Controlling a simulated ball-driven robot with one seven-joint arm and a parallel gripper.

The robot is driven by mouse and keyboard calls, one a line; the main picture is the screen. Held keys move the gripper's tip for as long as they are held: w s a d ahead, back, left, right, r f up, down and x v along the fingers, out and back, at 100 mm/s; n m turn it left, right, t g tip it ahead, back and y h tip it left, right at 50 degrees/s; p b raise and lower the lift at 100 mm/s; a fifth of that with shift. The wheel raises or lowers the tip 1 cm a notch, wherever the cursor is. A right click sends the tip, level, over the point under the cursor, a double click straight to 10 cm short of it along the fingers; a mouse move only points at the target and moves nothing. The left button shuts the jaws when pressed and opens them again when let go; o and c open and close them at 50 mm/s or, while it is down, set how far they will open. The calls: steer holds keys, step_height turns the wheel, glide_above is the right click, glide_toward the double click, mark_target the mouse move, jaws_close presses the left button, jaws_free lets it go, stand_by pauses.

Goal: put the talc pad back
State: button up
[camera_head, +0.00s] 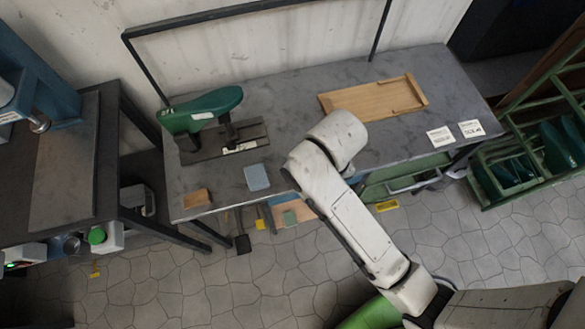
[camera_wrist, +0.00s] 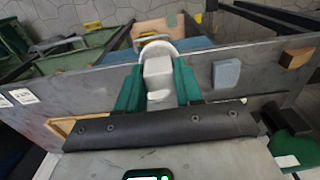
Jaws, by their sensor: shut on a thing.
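My gripper (camera_wrist: 158,85) is shut on a white block (camera_wrist: 158,72) with a rounded white part behind it; this may be the talc pad. Its green fingers stand on both sides of it, in front of the grey bench (camera_head: 295,110). Whether the block touches the bench top, I cannot tell. In the head view my arm hides the gripper and the block. A flat blue-grey pad (camera_head: 257,177) lies near the bench's front edge, apart from the gripper; the wrist view shows it to the right of the fingers (camera_wrist: 226,73).
A small wooden block (camera_head: 196,198) lies near the front left corner. A green form (camera_head: 202,112) stands on a dark base at the back left. A rimmed wooden board (camera_head: 372,99) lies at the back right. Two white cards (camera_head: 441,136) lie at the right, with clear bench between.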

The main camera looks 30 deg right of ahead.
steer(key=shift+w+f, duration=0.2)
steer(key=shift+w, duration=0.1)
steer(key=w+f, duration=0.2)
steer(key=w, duration=0.2)
steer(key=w+f+b, duration=0.1)
steer(key=w+f, duration=0.2)
steer(key=w, duration=0.1)
steer(key=w+f, duration=0.3)
steer(key=w, duration=0.1)
steer(key=shift+w+a+f, duration=0.1)
steer(key=shift+a+f, duration=0.1)
steer(key=shift+a, duration=0.15)
steer(key=shift+w+f, duration=0.45)
steer(key=shift+f, duration=1.6)
steer(key=o, duration=0.9)
steer(key=shift+o, duration=0.2)
